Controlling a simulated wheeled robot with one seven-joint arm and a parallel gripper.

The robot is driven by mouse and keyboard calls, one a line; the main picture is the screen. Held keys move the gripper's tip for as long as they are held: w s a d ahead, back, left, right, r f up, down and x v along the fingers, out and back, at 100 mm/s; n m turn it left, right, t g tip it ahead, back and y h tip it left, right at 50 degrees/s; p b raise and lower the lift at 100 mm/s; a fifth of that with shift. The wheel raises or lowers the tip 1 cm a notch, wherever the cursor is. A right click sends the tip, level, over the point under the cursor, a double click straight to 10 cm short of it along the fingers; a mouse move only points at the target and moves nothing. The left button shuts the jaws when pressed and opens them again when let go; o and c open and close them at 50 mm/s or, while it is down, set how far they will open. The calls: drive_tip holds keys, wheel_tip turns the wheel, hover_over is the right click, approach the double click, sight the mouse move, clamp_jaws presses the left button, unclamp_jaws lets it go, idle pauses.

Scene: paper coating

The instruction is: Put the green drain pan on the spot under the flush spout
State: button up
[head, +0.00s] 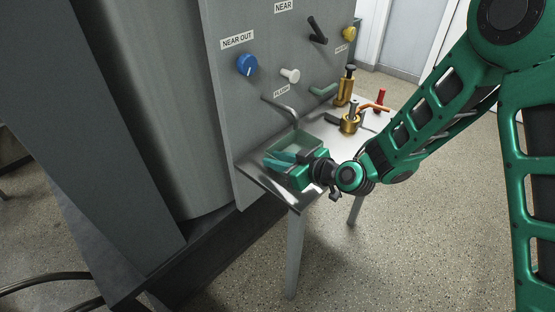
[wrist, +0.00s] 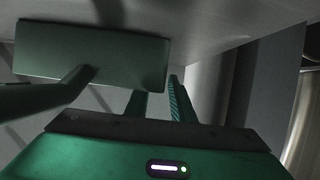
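The green drain pan (head: 301,141) is a shallow, open rectangular pan on the metal table beside the grey panel. The grey flush spout (head: 283,107) comes out of the panel, and its bent tip is just above the pan. My gripper (head: 282,159) is low at the pan's near side, with its teal fingers overlapping the pan's near edge in the head view. Contact with the pan cannot be told. The marked spot is hidden.
The metal table (head: 262,182) has its bare near edge at the left. Brass valve fittings (head: 350,121) and a red-handled part (head: 380,99) stand at its far right. The panel carries a blue knob (head: 247,65), a white knob (head: 290,75) and a black lever (head: 317,30).

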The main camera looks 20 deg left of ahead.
drive_tip(key=shift+r, duration=0.15)
drive_tip(key=v, duration=1.2)
